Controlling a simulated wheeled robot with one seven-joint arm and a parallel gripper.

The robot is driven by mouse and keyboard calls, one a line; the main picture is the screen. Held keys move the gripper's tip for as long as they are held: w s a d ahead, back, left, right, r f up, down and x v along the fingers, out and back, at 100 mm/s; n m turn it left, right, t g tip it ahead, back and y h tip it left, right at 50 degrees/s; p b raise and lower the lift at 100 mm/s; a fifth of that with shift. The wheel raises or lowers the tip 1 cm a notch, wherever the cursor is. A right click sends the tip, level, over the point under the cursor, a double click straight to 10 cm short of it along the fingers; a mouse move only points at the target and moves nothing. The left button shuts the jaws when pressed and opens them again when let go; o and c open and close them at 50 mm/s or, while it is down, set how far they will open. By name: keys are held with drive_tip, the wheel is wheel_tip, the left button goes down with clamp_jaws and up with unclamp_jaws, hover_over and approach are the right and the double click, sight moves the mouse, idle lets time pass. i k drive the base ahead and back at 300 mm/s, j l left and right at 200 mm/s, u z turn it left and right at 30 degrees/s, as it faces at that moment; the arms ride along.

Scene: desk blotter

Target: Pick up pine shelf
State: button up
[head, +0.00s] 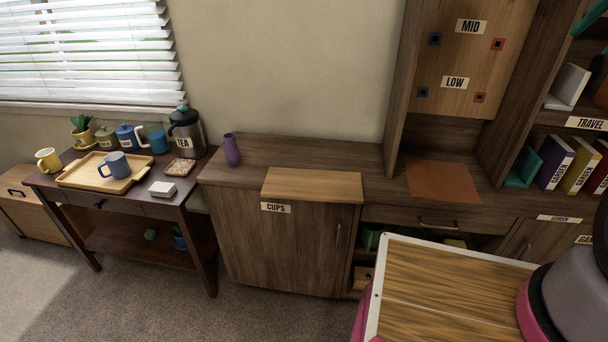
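A light-brown wooden board (312,184), the likely pine shelf, lies flat on the brown cabinet top (330,153). Its front edge is at the cabinet's front, above the CUPS label (276,208). Nothing lies on it. My gripper is not in view; only a grey and pink part of my arm shows at the lower right.
A back panel (470,52) with MID and LOW labels bears blue and red square pieces. A rust-coloured mat (443,181) lies below it. A purple vase (232,149) stands left of the board. A side table (52,187) with a tray and mugs is at left.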

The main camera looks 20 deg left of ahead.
sight(279, 184)
drive_tip(key=u, duration=1.05)
